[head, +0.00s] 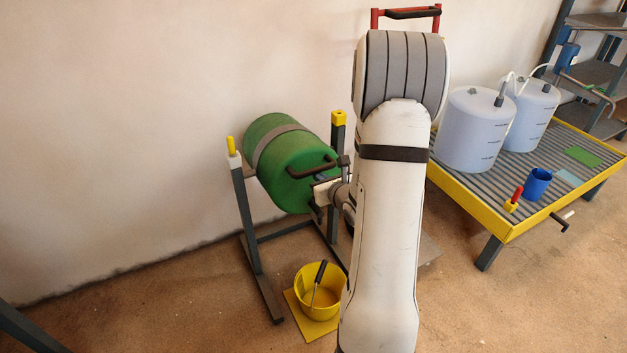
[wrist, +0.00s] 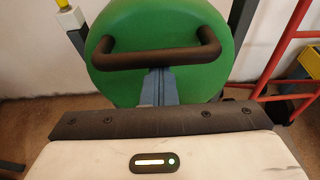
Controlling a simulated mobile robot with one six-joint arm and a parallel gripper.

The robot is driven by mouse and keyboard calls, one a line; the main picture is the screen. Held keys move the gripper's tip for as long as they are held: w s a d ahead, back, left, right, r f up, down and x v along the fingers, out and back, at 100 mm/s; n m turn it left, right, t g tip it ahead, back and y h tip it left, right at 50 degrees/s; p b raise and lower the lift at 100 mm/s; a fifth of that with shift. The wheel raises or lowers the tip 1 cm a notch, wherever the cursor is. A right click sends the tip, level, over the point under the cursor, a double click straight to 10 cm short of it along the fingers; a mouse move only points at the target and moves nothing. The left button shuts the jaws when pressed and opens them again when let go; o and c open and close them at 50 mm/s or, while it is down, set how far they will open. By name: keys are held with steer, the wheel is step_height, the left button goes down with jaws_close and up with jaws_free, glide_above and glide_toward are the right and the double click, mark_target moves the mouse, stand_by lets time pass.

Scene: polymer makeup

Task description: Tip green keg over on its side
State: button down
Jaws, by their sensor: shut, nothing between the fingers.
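The green keg (head: 280,150) hangs between the two posts of a grey stand (head: 246,215) with yellow tops. It is tilted well over, with a grey band around it and its end face turned toward me. A dark bar handle (head: 312,167) crosses that face; the keg (wrist: 190,80) and the handle (wrist: 150,58) also show in the wrist view. My gripper (wrist: 158,74) is shut and empty, its blue-grey fingers pointing at the face just below the handle. I cannot tell whether they touch it. In the head view my arm partly hides the gripper (head: 320,190).
A yellow bucket (head: 309,307) with a dark-handled tool stands on a yellow mat below the keg. At right, a yellow-edged table (head: 478,212) holds two white tanks (head: 474,130) and a blue cup (head: 537,184). A red frame (wrist: 285,55) stands right of the keg.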

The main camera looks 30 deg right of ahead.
steer(key=shift+w+a, duration=0.1)
steer(key=shift+a, duration=0.1)
steer(key=b, duration=0.5)
glide_above(318, 209)
step_height(318, 209, down, 4)
steer(key=shift+f, duration=0.1)
steer(key=p+v, duration=1)
steer(key=p, duration=0.3)
steer(key=shift+r, duration=0.2)
steer(key=shift+a+f, duration=0.1)
steer(key=shift+f, duration=0.05)
